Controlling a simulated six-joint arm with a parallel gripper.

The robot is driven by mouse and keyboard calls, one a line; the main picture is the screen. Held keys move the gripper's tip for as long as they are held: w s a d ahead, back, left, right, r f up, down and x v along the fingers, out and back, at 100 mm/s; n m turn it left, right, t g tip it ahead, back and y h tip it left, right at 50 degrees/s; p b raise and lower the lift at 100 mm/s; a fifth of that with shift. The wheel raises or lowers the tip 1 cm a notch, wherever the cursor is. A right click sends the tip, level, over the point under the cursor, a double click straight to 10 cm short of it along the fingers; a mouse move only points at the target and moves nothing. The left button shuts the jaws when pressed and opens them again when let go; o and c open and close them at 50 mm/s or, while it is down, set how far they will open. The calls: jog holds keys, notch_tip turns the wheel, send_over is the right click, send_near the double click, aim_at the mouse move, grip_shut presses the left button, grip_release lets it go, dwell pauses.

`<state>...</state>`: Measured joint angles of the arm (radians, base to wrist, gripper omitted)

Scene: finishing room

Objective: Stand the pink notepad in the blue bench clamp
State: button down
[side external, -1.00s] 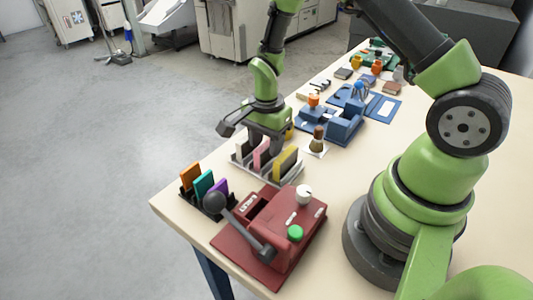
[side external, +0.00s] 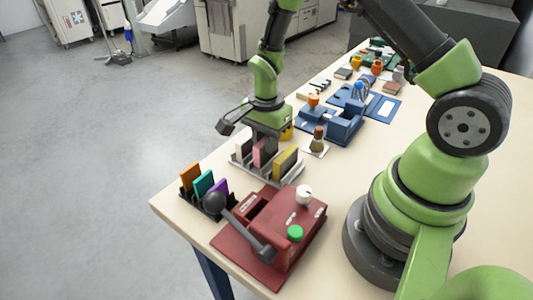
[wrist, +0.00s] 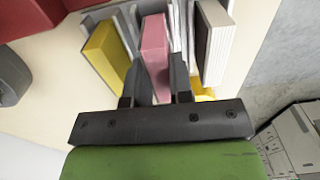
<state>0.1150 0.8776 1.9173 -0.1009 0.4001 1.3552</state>
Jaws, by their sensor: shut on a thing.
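The pink notepad (wrist: 155,45) stands upright in a slot of a grey rack (side external: 296,179), between a yellow pad and a white pad. It also shows in the side view (side external: 260,152), partly hidden by my gripper. My gripper (wrist: 160,72) is shut on the pink notepad, one finger on each side of it. The notepad's lower end is still among the rack's dividers. The blue bench clamp (side external: 346,124) stands further back on the table, on a blue base, with an orange knob.
The yellow pad (wrist: 106,55) and white pad (wrist: 213,42) stand close on either side of my fingers. A red clamp (side external: 300,222) with a long lever stands in front.

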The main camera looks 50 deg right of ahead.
jog(key=shift+r, duration=3.05)
jog(key=s+d, duration=0.4)
jog(key=d, duration=0.8)
jog(key=s+d, duration=0.5)
jog(key=d, duration=0.7)
jog(key=shift+w+f, duration=0.1)
jog(key=shift+f, duration=2.95)
jog(key=shift+f, duration=0.6)
jog(key=c, duration=1.3)
grip_release()
